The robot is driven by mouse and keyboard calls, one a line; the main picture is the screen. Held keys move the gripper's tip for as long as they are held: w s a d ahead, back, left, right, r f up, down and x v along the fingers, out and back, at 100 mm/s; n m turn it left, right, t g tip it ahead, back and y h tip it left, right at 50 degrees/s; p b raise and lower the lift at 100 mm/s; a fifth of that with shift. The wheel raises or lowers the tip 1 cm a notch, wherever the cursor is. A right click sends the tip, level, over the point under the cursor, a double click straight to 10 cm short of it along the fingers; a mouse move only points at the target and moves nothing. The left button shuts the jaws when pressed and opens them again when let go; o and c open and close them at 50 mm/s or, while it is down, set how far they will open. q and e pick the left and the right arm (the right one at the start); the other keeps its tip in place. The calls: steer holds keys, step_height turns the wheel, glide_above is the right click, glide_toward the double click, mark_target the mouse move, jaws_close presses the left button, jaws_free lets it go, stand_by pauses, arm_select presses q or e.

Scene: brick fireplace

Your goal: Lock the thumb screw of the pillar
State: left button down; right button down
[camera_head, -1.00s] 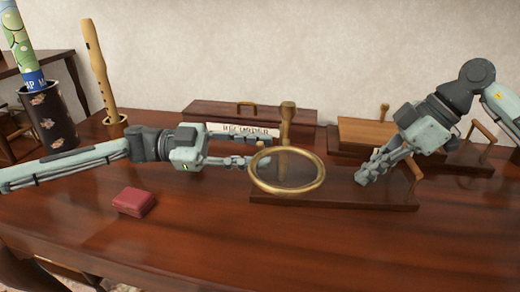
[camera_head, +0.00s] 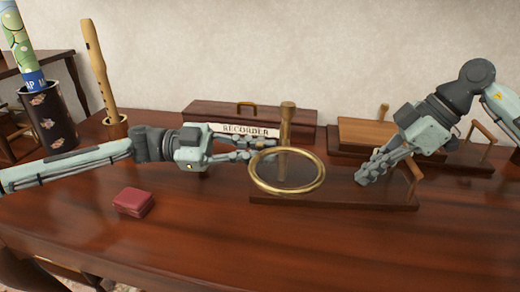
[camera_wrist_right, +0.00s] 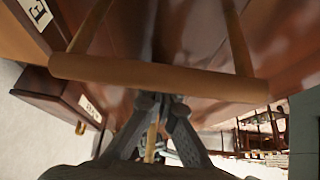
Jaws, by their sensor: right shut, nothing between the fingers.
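The brass pillar (camera_head: 286,118) stands upright on a dark wooden base (camera_head: 345,198), with a brass ring (camera_head: 257,178) in front of it. My left gripper (camera_head: 272,150) reaches in from the left, its fingertips close against the pillar just above the ring. Whether the fingers are closed on the thumb screw cannot be seen; no thumb screw can be picked out there. My right gripper (camera_head: 364,177) is shut and empty, low over the right part of the base. In the right wrist view its fingers (camera_wrist_right: 158,100) converge near a wooden handle bar (camera_wrist_right: 155,76).
A long box labelled RECORDER (camera_head: 215,111) lies behind. A second wooden box (camera_head: 365,134) stands at the back right. A small red box (camera_head: 132,203) lies front left. A recorder (camera_head: 97,65) stands in a holder, beside a dark vase (camera_head: 50,120).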

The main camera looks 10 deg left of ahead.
arm_select(q)
steer(key=shift+m, duration=0.3)
arm_select(e)
steer(key=shift+s+d+f, duration=0.1)
steer(key=shift+f, duration=0.3)
arm_select(q)
steer(key=m, duration=0.2)
steer(key=shift+f+m, duration=0.1)
steer(key=shift+m, duration=0.3)
steer(key=m, duration=0.3)
steer(key=shift+m, duration=0.3)
steer(key=m, duration=0.4)
steer(key=shift+m, duration=1)
steer(key=shift+r, duration=0.25)
steer(key=c, duration=1.6)
jaws_free()
steer(key=shift+f, duration=0.1)
